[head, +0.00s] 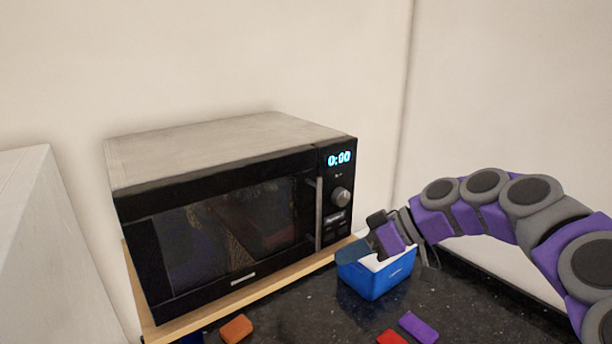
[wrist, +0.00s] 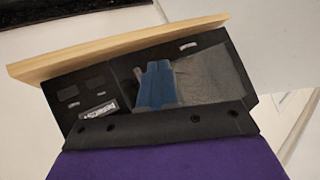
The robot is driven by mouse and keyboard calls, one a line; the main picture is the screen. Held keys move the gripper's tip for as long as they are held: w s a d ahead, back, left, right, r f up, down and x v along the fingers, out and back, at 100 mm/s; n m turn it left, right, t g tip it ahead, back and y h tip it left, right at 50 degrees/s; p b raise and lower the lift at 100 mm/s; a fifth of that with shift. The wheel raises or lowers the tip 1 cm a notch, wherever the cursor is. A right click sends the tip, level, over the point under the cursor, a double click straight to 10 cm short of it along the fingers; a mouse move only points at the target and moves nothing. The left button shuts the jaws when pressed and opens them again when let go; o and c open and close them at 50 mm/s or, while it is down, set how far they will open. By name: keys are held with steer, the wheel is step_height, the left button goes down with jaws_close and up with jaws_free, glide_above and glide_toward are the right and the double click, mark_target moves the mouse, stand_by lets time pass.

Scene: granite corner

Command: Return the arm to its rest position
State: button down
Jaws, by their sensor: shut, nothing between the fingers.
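My purple and grey arm reaches in from the right in the head view. My gripper (head: 352,252) is shut and empty, with its bluish fingers pointing left. In the picture it overlaps the left part of a blue box with a white inside (head: 378,280), in front of the microwave's right end. I cannot tell how far it is above the box.
A black microwave (head: 230,215) reading 0:00, its door shut, stands on a wooden board (head: 160,328). Orange (head: 236,328), red (head: 391,338) and purple (head: 418,327) blocks lie on the dark counter (head: 330,315). A white cabinet (head: 40,250) is at left; walls meet behind.

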steer(key=s+a+f+m+g+h+b, duration=0.1)
steer(key=s+a+f+m+h+b, duration=0.15)
steer(key=s+f, duration=0.4)
steer(key=s+a+f+m+g+h+b, duration=0.1)
steer(key=s+a+f+h, duration=0.2)
steer(key=s, duration=0.6)
steer(key=s+d+f+m+g+h+b, duration=0.1)
steer(key=s+d+f+m+h+b, duration=0.1)
steer(key=s+d+f+m, duration=0.2)
steer(key=s+d+f+m+g+h+b, duration=0.1)
steer(key=s+d+f+m+h+b, duration=0.1)
steer(key=s+f, duration=0.9)
steer(key=shift+s+d+m+h, duration=0.65)
steer(key=shift+s+d+m, duration=0.3)
steer(key=shift+s+d, duration=0.3)
